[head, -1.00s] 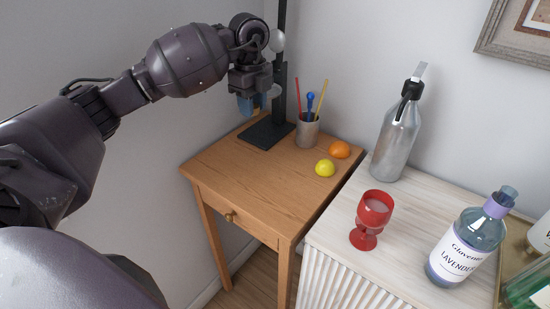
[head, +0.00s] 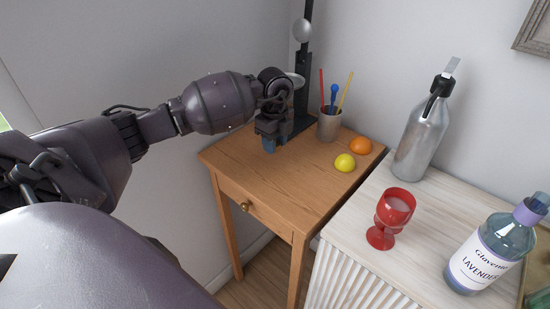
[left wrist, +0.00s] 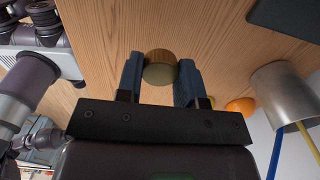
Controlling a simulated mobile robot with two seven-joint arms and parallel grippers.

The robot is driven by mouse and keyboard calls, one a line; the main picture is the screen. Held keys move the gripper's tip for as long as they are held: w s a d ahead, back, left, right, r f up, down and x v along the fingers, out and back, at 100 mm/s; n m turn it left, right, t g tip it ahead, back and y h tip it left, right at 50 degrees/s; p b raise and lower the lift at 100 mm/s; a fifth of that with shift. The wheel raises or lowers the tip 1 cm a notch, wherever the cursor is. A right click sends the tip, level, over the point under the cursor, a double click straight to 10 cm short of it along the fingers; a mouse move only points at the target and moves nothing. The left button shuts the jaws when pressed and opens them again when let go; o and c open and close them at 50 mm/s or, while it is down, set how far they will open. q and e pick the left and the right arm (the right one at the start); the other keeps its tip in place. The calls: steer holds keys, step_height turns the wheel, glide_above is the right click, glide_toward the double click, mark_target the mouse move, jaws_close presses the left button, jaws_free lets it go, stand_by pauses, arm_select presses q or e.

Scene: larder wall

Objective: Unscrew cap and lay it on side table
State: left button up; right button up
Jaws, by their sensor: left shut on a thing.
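My left gripper (head: 268,147) is low over the wooden side table (head: 243,160), near its back left part. In the left wrist view the gripper (left wrist: 160,80) is shut on a small round cap (left wrist: 160,65), brown on its side with a dull olive face. The cap sits between the two blue-grey fingers, with the table top (left wrist: 110,35) behind it. I cannot tell whether the cap touches the table. The gripper hides it in the head view. A lavender bottle (head: 480,260) with a purple neck band stands on the white cabinet. My right gripper is not in view.
A metal pen cup (head: 328,125), an orange (head: 361,146) and a lemon (head: 345,163) stand right of the gripper. A black stand (head: 301,90) is behind it. The table's front is clear. A red goblet (head: 393,210) and silver siphon (head: 421,140) stand on the cabinet (head: 350,230).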

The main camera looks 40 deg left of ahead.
mark_target(274, 165)
arm_select(q)
steer(key=shift+f+b, duration=0.3)
steer(key=shift+f, duration=2.5)
steer(key=shift+f, duration=0.15)
steer(key=o, duration=1)
step_height(274, 165, up, 12)
steer(key=shift+r+p, duration=0.15)
steer(key=shift+p, duration=0.35)
